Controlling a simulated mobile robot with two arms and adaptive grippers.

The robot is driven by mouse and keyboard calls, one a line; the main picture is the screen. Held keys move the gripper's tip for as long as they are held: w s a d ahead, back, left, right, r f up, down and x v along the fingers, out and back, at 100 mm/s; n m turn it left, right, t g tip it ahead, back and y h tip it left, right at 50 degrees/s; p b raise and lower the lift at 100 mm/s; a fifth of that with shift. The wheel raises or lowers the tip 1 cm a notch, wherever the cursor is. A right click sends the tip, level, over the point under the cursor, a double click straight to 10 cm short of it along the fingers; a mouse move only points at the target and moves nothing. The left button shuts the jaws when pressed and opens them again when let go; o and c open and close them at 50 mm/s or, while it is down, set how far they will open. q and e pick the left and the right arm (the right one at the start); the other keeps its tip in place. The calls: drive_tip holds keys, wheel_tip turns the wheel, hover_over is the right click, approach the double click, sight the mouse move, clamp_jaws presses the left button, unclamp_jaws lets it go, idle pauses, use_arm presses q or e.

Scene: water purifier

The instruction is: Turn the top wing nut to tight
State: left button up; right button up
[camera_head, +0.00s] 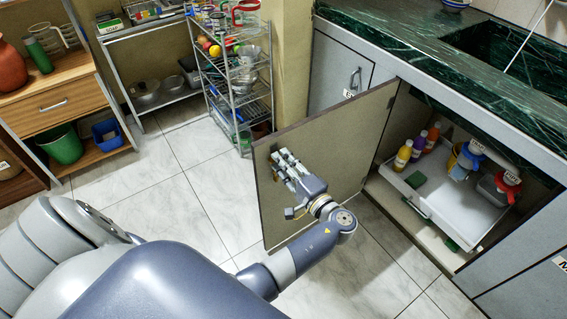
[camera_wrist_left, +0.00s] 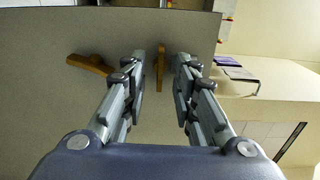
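I cannot pick out a wing nut for certain in the head view. The wrist view shows two tan-brown pieces on a grey panel. One narrow upright piece (camera_wrist_left: 160,68) lies between the fingertips, with a gap to the fingers on both sides. A longer angled piece (camera_wrist_left: 90,65) lies left of the fingers. My left gripper (camera_head: 279,163) is open in front of the open cabinet door (camera_head: 335,135), and its two fingers also show in the wrist view (camera_wrist_left: 161,65). Whether it touches the door is unclear. My right gripper is not in view.
The open cabinet (camera_head: 405,215) holds a white tray (camera_head: 440,190), several bottles (camera_head: 403,155), and blue- and red-topped items (camera_head: 508,183). A dark green counter (camera_head: 480,60) runs above. A wire rack (camera_head: 235,95) and wooden shelf (camera_head: 75,95) stand at the left. The tiled floor between is clear.

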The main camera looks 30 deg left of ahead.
use_arm(q)
drive_tip(key=v, duration=0.7)
drive_tip(key=shift+d, duration=0.2)
drive_tip(key=shift+s, duration=0.1)
idle(0.3)
